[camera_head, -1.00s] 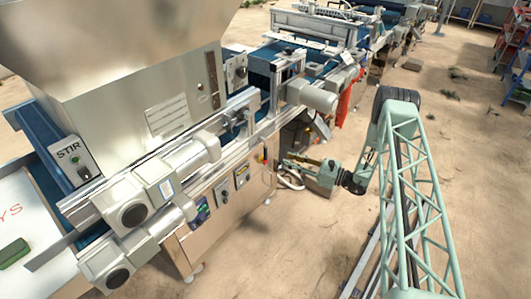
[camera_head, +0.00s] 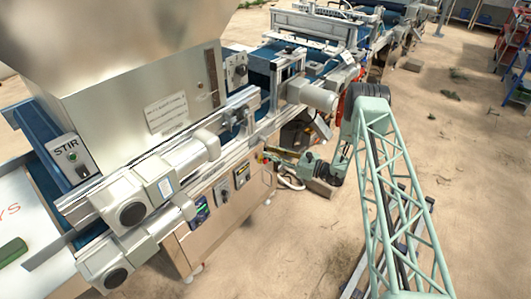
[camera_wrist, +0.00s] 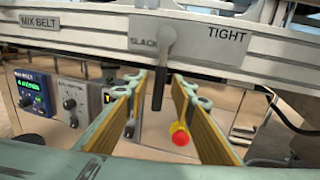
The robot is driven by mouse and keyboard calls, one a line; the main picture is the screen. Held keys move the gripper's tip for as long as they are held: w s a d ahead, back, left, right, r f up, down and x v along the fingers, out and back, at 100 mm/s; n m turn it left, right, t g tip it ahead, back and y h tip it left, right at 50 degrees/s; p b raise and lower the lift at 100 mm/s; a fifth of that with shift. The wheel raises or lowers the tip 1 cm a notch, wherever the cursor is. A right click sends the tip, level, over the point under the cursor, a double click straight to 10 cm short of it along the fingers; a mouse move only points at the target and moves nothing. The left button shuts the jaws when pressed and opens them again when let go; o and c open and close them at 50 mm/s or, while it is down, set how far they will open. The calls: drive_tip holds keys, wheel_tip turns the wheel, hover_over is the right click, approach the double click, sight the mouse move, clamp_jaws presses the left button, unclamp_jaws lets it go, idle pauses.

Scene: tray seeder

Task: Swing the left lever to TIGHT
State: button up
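In the wrist view a lever with a grey hub and arm and a black handle (camera_wrist: 158,90) hangs almost straight down from a pale rail, tilted slightly left. The SLACK label (camera_wrist: 145,48) is partly hidden behind it; the TIGHT label (camera_wrist: 227,34) is to its right. My gripper (camera_wrist: 160,82) is open, its yellow-lined fingers on either side of the black handle in the picture. I see gaps on both sides; whether the handle is in depth between the tips I cannot tell. In the head view my gripper (camera_head: 268,158) is at the machine's side; the lever is not discernible.
A MIX BELT label (camera_wrist: 39,21) is at the rail's left. Below are a blue display box (camera_wrist: 33,92) and a panel with a black knob (camera_wrist: 72,105). Sandy floor (camera_head: 450,180) lies open on the right.

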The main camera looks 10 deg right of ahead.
drive_tip(key=shift+x, duration=1.5)
drive_tip(key=shift+c, duration=0.3)
clamp_jaws()
